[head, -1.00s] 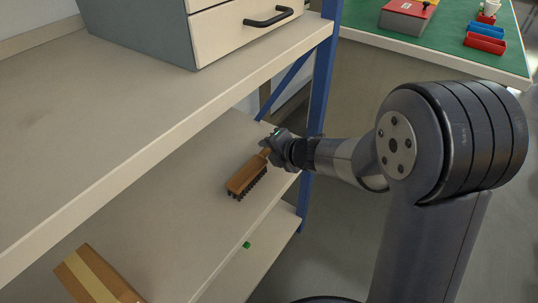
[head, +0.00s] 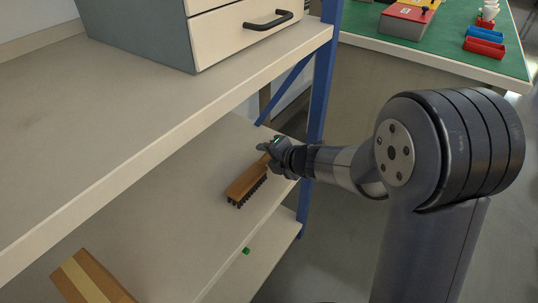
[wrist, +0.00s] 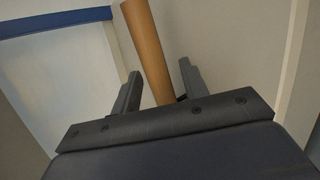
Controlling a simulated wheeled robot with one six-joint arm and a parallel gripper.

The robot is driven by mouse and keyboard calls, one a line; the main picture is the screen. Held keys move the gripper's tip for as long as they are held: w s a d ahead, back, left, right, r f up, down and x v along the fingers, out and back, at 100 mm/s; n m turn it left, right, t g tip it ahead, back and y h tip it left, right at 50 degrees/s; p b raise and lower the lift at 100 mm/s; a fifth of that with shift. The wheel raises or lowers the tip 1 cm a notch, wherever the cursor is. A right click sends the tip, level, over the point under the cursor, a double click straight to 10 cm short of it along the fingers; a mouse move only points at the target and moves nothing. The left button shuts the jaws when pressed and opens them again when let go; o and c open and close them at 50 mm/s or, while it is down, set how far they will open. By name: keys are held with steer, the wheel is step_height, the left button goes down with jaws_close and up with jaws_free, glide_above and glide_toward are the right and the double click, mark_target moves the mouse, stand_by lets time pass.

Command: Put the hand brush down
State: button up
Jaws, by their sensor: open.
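The hand brush (head: 246,184) has a wooden back and dark bristles. In the head view it is at the middle shelf, bristles down, its handle pointing up and right to my gripper (head: 266,151). Whether the bristles touch the shelf board is hard to tell. In the wrist view the wooden handle (wrist: 147,48) stands between the two fingers of my gripper (wrist: 158,88). The fingers are open, with a gap on each side of the handle. The far end of the brush is out of the wrist view.
The middle shelf (head: 165,215) has bare room left of the brush. A cardboard box (head: 90,280) is at the lower left. The upper shelf (head: 120,100) overhangs it, and a blue post (head: 318,90) stands behind my wrist. A small green thing (head: 246,251) lies on the lower shelf.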

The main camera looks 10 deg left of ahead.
steer(key=shift+s+d+r, duration=0.1)
steer(key=shift+d+r, duration=0.1)
steer(key=shift+r, duration=0.15)
steer(key=p+v, duration=0.4)
steer(key=v, duration=0.7)
steer(key=shift+s+p, duration=0.2)
steer(key=shift+p, duration=0.15)
steer(key=shift+d, duration=0.1)
steer(key=b+x, duration=0.5)
steer(key=x, duration=0.7)
steer(key=shift+f, duration=0.25)
steer(key=shift+r, duration=0.25)
steer(key=shift+d+r, duration=0.1)
steer(key=shift+d, duration=0.05)
